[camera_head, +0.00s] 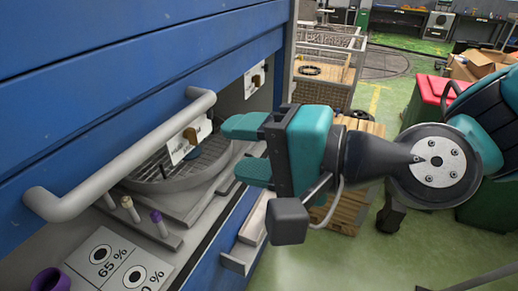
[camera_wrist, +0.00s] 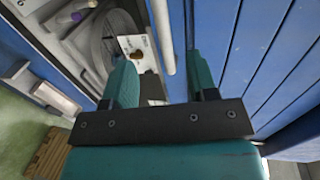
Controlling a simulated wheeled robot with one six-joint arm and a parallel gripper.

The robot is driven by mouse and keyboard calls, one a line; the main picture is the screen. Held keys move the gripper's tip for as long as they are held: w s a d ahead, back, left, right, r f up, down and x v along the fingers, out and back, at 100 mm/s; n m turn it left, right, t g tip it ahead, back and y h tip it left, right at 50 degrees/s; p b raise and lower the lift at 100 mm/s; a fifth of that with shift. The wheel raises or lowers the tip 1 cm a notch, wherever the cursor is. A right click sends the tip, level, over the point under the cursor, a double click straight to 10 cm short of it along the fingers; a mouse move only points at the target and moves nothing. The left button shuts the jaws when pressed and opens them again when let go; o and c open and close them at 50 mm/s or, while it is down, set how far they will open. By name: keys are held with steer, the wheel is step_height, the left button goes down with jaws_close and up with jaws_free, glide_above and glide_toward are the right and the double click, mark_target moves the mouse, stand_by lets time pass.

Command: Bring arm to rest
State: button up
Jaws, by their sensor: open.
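My gripper (camera_head: 238,147) is teal with a dark mount and stands in front of the opening in a blue machine front. Its two fingers are apart with nothing between them, and they point left toward the opening. In the wrist view the gripper (camera_wrist: 163,82) also shows open and empty, with the grey bar handle (camera_wrist: 162,35) beyond its fingers. My arm reaches in from the right side of the head view, bent at a large round joint. Whether the fingers touch anything cannot be told.
A blue panel with a grey bar handle (camera_head: 130,150) is close on the left. Inside the opening are a round grated turntable (camera_head: 180,165), a hanging tag (camera_head: 184,147) and purple-capped tubes (camera_head: 158,222). A red-lidded bin (camera_head: 436,92), wooden pallets (camera_head: 352,195) and a wire cage (camera_head: 325,85) stand beyond.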

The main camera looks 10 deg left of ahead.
steer(key=shift+d, duration=0.1)
steer(key=s+d+f+n+g+h+b, duration=0.2)
steer(key=d+f+n+h, duration=0.3)
steer(key=d, duration=0.5)
steer(key=s+d+f+n+g+h+b, duration=0.2)
steer(key=d+f+n+h, duration=0.3)
steer(key=d, duration=0.6)
steer(key=shift+s+f+h+b, duration=0.2)
steer(key=shift+s+h+b, duration=0.25)
steer(key=shift+b, duration=0.4)
